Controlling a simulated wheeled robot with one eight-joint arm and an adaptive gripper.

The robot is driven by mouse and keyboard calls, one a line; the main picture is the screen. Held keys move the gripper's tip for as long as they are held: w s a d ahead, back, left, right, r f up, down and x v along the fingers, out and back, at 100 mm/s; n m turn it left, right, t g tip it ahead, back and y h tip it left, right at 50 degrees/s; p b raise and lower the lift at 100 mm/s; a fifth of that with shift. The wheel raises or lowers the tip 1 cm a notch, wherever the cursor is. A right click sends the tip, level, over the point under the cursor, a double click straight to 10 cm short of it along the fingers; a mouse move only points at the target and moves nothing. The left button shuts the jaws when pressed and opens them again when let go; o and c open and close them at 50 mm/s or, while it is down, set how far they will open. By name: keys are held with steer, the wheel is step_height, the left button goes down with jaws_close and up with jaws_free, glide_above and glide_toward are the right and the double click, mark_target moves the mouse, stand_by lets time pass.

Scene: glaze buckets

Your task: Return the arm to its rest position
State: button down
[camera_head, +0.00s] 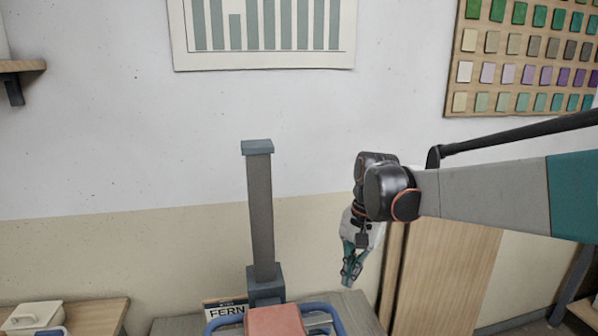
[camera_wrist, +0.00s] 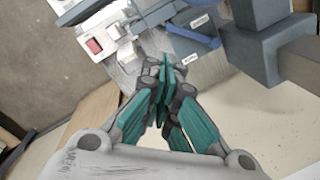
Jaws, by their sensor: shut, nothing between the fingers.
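My gripper (camera_head: 350,276) hangs from my arm, which reaches in from the right in the head view. Its fingers point down and are above the right part of a grey worktop (camera_head: 362,312). In the wrist view my gripper (camera_wrist: 163,68) has its teal fingers together with nothing between them. The fingertips look apart from the equipment beyond them.
A grey post (camera_head: 261,215) rises from the worktop, left of my gripper. At its foot are a sign reading FERN (camera_head: 226,309), a reddish block (camera_head: 274,321) and blue bars (camera_head: 327,310). A wooden panel (camera_head: 445,275) stands right of my gripper.

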steer(key=s+d+f+n+t+b, duration=0.1)
steer(key=s+d+n+t+b, duration=0.1)
steer(key=s, duration=0.8)
steer(key=s+d+f+n+t+h+b, duration=0.1)
steer(key=s+d+n+t, duration=0.3)
steer(key=s, duration=0.6)
steer(key=shift+s+d+f+t+h+b, duration=0.35)
steer(key=shift+d+f+t+b, duration=0.15)
steer(key=shift+d+f+t, duration=0.3)
steer(key=shift+w+r, duration=0.1)
steer(key=shift+r, duration=0.05)
